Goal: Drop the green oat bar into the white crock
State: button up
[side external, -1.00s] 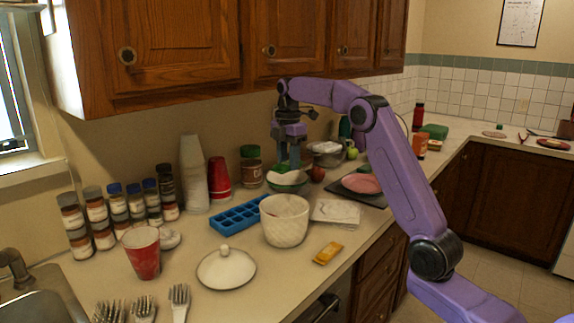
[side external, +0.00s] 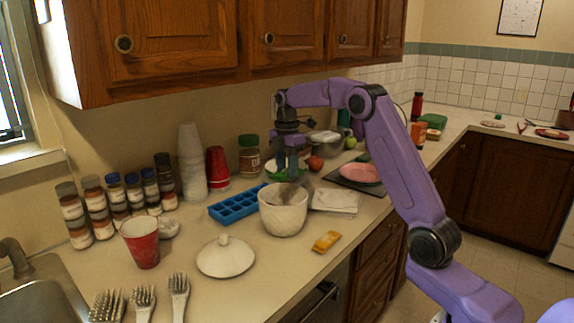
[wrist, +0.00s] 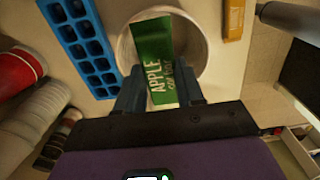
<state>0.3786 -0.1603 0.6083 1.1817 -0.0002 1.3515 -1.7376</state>
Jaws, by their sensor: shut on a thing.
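The green oat bar (wrist: 153,50) is held in my gripper (wrist: 158,95), which is shut on its near end in the wrist view. Its white lettering reads "APPLE" and "OAT BAR". The white crock (side external: 283,217) stands on the counter, and its open mouth lies behind the bar in the wrist view (wrist: 200,45). In the side view my gripper (side external: 287,172) is above and slightly behind the crock, and the bar is hard to make out there. The white lid (side external: 226,258) lies on the counter in front of the crock.
A blue ice tray (side external: 236,203) is left of the crock. A yellow packet (side external: 326,241) lies to its front right. A folded cloth (side external: 335,201) and a pink plate (side external: 360,173) are to the right. A bowl (side external: 283,169) and a tomato (side external: 315,163) are behind.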

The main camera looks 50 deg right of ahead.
aim_at(287, 170)
jog(key=o, duration=1.1)
jog(key=shift+r, duration=0.15)
notch_tip(287, 170, up, 12)
dwell(0.3)
